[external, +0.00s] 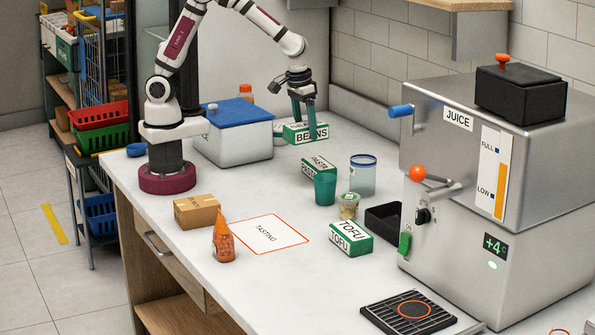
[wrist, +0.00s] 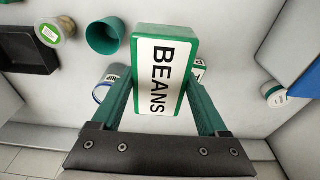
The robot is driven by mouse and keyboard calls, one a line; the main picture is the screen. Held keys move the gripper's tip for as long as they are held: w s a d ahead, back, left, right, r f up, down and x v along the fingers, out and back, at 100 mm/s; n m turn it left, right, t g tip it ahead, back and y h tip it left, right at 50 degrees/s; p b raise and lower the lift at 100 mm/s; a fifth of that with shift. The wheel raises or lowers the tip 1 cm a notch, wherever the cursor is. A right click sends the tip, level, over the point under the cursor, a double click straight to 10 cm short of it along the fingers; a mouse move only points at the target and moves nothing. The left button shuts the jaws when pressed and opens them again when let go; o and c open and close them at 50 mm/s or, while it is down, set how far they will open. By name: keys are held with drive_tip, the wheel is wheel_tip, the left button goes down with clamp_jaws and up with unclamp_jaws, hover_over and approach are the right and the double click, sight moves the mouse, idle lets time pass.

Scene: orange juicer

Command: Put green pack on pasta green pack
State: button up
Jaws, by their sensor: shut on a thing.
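My gripper (external: 303,112) is shut on the green pack (external: 306,132), a green and white box labelled BEANS. It holds the pack in the air above the counter. In the wrist view the green pack (wrist: 165,70) lies between the two green fingers, label facing the camera. The pasta green pack (external: 318,168) rests on the counter below and slightly right of the held pack in the external view. A green cup partly covers it there. In the wrist view only a small part of a labelled pack (wrist: 199,71) shows behind the held one.
Close to the pasta pack stand the green cup (external: 325,188), a blue-rimmed clear container (external: 363,176) and a small lidded jar (external: 349,206). A tofu pack (external: 350,239) and black tray (external: 384,221) sit nearer the juicer (external: 490,190). A blue-lidded box (external: 235,134) stands left.

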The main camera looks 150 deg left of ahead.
drive_tip(key=s+a+f, duration=0.1)
drive_tip(key=a, duration=0.1)
drive_tip(key=s+a+f, duration=0.2)
drive_tip(key=a, duration=0.1)
drive_tip(key=s+a+f, duration=0.2)
drive_tip(key=shift+s+a+f, duration=0.15)
drive_tip(key=shift+s+f, duration=0.05)
drive_tip(key=shift+f, duration=0.05)
drive_tip(key=shift+s+a+f, duration=0.1)
drive_tip(key=shift+a+f, duration=0.05)
drive_tip(key=shift+f, duration=0.95)
drive_tip(key=shift+s+a+f, duration=0.1)
drive_tip(key=shift+f, duration=1)
drive_tip(key=shift+f, duration=0.1)
drive_tip(key=o, duration=1.4)
drive_tip(key=shift+o, duration=0.2)
